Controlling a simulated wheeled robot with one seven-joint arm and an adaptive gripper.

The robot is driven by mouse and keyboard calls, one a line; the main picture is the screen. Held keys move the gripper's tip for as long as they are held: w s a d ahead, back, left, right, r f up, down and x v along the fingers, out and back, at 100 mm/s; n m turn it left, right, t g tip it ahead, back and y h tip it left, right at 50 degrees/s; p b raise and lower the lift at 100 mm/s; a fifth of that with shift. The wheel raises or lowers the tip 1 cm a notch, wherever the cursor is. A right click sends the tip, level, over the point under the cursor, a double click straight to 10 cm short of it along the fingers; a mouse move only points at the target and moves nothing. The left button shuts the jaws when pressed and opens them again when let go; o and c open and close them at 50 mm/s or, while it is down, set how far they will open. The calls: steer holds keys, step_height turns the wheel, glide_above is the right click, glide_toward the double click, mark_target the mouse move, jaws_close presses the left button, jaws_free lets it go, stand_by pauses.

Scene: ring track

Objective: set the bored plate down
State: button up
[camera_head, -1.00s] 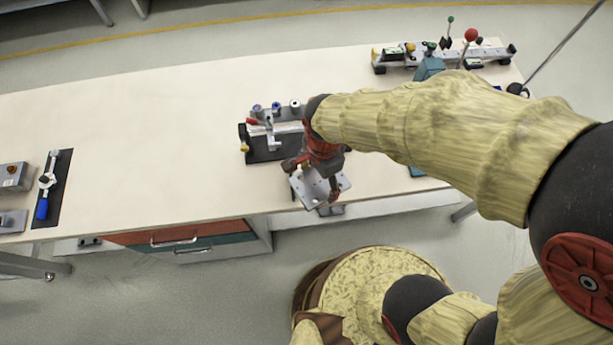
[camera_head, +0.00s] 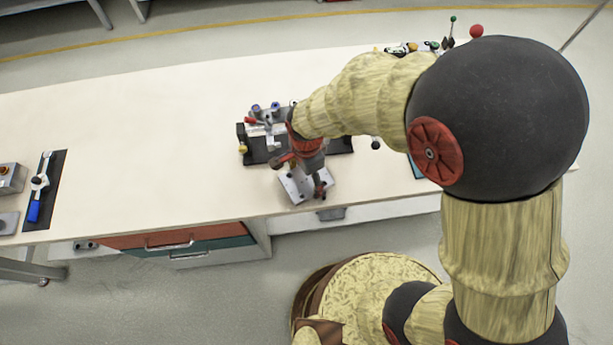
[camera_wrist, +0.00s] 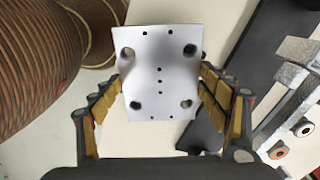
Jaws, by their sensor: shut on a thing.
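The bored plate (camera_wrist: 160,75) is a light grey metal plate with several holes. In the wrist view it sits between the two fingers of my gripper (camera_wrist: 158,105), which is shut on it. In the head view the plate (camera_head: 296,187) is by the front edge of the bench, below my gripper (camera_head: 306,178). I cannot tell whether the plate touches the bench top. The far faces of the fingers are partly hidden by my arm.
The long cream bench (camera_head: 130,130) has wide bare room to the left. A fixture on a black mat (camera_head: 262,150) stands just behind the plate. A blue-handled tool (camera_head: 38,190) lies on a dark mat at the far left. Drawers (camera_head: 190,238) sit under the front edge.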

mark_target(306, 179)
stand_by(0.3)
steer(key=o, duration=1.9)
steer(key=shift+c, duration=0.2)
step_height(306, 179, up, 12)
steer(key=p, duration=0.3)
steer(key=d+r+n+t, duration=0.2)
steer(key=d+r+n, duration=0.2)
steer(key=d+r, duration=0.65)
steer(key=s+d+r+n+t, duration=0.3)
steer(key=s+d+r+n, duration=0.3)
steer(key=d+r, duration=0.4)
steer(key=shift+s+d+n+t, duration=0.35)
steer(key=shift+s+d, duration=0.5)
steer(key=shift+d, duration=0.35)
